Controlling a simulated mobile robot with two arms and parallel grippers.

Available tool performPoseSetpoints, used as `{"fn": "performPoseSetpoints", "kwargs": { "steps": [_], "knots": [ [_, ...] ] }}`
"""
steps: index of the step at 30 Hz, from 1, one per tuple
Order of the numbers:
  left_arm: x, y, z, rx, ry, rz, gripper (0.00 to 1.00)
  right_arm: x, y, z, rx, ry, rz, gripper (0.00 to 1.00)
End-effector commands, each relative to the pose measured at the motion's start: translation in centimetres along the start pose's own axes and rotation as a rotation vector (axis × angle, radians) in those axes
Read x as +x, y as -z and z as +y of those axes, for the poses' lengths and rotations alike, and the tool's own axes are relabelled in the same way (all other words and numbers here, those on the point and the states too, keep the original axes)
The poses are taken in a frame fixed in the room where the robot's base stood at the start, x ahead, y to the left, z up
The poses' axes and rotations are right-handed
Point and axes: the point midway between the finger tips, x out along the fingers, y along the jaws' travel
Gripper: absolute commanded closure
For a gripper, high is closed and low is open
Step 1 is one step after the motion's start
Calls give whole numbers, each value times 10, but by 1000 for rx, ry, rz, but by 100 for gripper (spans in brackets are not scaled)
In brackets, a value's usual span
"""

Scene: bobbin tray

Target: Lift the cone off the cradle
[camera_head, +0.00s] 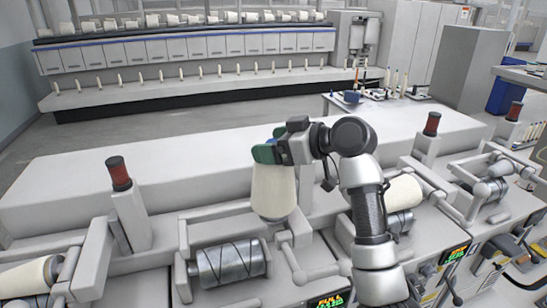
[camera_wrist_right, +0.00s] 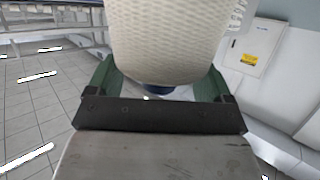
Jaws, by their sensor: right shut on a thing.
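A cream yarn cone (camera_head: 273,192) hangs upright in my right gripper (camera_head: 268,152), above the front of the machine. The green fingers are shut around the cone's upper end. In the right wrist view the cone (camera_wrist_right: 178,40) fills the top middle, between the green fingers of the gripper (camera_wrist_right: 155,80). Below the cone is the grey grooved drum (camera_head: 230,263) of that position. The cone appears clear of the drum; the cradle arm (camera_head: 291,262) is beside and below it. My left gripper is in neither view.
Other cones sit at neighbouring positions, one at the left (camera_head: 25,277) and one behind my right arm (camera_head: 402,192). The long white machine top (camera_head: 190,165) is clear. A winding frame (camera_head: 190,75) stands across the floor.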

Motion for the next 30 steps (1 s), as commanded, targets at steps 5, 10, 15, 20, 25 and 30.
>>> {"fn": "performPoseSetpoints", "kwargs": {
  "steps": [5, 10, 15, 20, 25, 30],
  "knots": [
    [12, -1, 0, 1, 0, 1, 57, -8, 26, 0, -6, -2, 3, 70],
    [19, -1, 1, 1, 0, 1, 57, -15, 50, 0, -6, -1, 2, 70],
    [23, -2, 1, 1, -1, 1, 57, -21, 68, 0, -4, -1, 2, 70],
    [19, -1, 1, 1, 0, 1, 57, -26, 83, 0, -2, -1, 1, 70],
    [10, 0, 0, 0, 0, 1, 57, -29, 94, 0, 0, -1, 0, 70],
    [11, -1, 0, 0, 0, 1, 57, -29, 93, 0, 0, 0, 1, 70]
  ]
}}
